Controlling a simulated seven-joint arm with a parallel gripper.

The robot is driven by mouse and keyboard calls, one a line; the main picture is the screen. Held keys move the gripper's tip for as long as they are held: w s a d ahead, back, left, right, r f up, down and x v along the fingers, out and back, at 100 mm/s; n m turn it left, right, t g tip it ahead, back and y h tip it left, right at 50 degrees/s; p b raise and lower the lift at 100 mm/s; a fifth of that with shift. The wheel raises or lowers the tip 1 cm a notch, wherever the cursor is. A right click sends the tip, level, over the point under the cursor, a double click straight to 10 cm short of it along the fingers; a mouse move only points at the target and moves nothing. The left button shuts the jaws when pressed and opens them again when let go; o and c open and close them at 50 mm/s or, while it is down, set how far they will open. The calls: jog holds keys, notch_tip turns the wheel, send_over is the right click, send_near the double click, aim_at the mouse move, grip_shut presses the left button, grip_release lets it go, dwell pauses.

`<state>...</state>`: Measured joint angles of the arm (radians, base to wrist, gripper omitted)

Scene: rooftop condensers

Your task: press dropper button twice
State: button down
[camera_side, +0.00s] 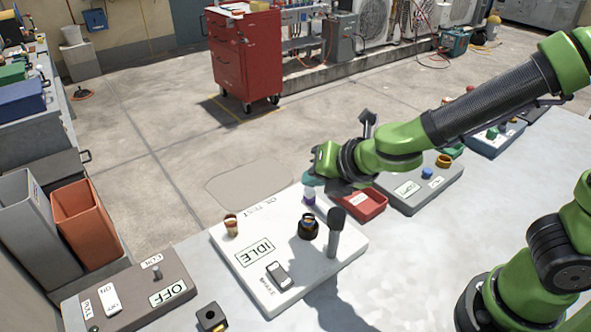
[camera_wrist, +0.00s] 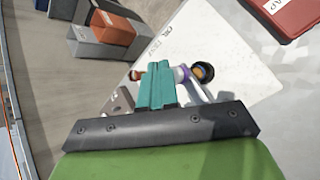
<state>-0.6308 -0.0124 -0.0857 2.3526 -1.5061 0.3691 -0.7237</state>
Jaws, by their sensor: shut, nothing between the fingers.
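A white panel (camera_side: 225,248) on the table carries an "IDLE" label (camera_side: 254,252). A small white-and-purple upright piece (camera_side: 309,196) stands near its far corner and may be the dropper button; I cannot be sure. My gripper (camera_side: 310,181) is shut and empty, its teal fingertips just above this piece. In the wrist view the shut teal fingers (camera_wrist: 157,80) cover part of the panel, with a purple-collared white piece (camera_wrist: 182,74) right beside them. Whether they touch it is unclear. A black round fitting with a tan top (camera_side: 308,227) stands nearer the panel's middle.
A tall dark-headed lever (camera_side: 334,230) rises at the panel's right. A brown cup-like knob (camera_side: 231,226) and a rocker switch (camera_side: 279,275) are also on it. A red tray (camera_side: 372,209) and a grey panel (camera_side: 420,202) lie right of my gripper; a brown panel (camera_side: 130,314) is front left.

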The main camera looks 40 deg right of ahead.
aim_at(314, 192)
jog(key=shift+f, duration=0.6)
dwell(0.6)
jog(key=shift+r, duration=1.05)
jog(key=shift+r, duration=2.5)
dwell(0.5)
notch_tip(314, 192, up, 4)
jog(key=shift+f, duration=0.1)
dwell(0.4)
